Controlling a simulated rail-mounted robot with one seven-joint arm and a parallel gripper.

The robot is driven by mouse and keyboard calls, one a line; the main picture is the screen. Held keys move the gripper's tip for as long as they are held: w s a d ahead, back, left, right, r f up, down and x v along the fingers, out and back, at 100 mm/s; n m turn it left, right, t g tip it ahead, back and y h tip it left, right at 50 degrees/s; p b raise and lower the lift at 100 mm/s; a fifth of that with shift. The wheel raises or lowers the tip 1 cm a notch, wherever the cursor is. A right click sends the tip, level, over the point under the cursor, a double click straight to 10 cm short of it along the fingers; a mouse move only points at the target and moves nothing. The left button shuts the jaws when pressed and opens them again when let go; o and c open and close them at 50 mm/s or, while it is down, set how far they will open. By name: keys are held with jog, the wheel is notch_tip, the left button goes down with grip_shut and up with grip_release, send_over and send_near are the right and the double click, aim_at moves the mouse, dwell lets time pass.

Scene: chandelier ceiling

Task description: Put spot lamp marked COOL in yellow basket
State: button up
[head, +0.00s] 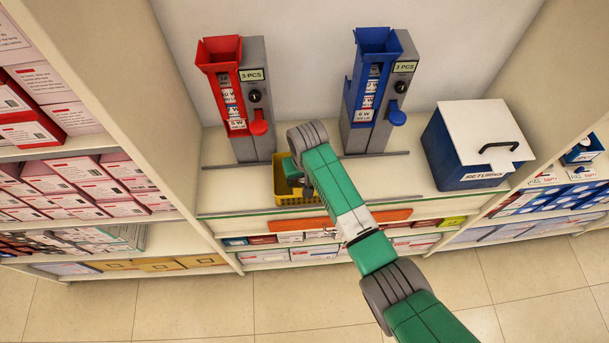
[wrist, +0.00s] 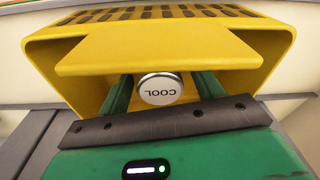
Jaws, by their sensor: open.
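The yellow basket (head: 284,200) stands on the counter below the red dispenser, partly hidden by my arm. In the wrist view the basket (wrist: 160,55) fills the upper part, with slots in its wall. The spot lamp (wrist: 160,89), a round silver-white disc marked COOL, shows upside down within the basket's opening. My gripper (wrist: 163,92) is open, with a green finger on each side of the lamp and a gap at both. I cannot tell what the lamp rests on. The lamp is hidden in the head view.
A red dispenser (head: 240,110) and a blue dispenser (head: 376,105) stand at the back. A returns box (head: 475,150) with a white lid is at the right of the counter. Shelves of red-and-white boxes (head: 95,185) are at the left. Bare counter lies left of the returns box.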

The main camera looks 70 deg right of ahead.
notch_tip(320, 180, up, 12)
jog(key=a+p, duration=0.1)
jog(key=p, duration=0.2)
jog(key=shift+s, duration=0.45)
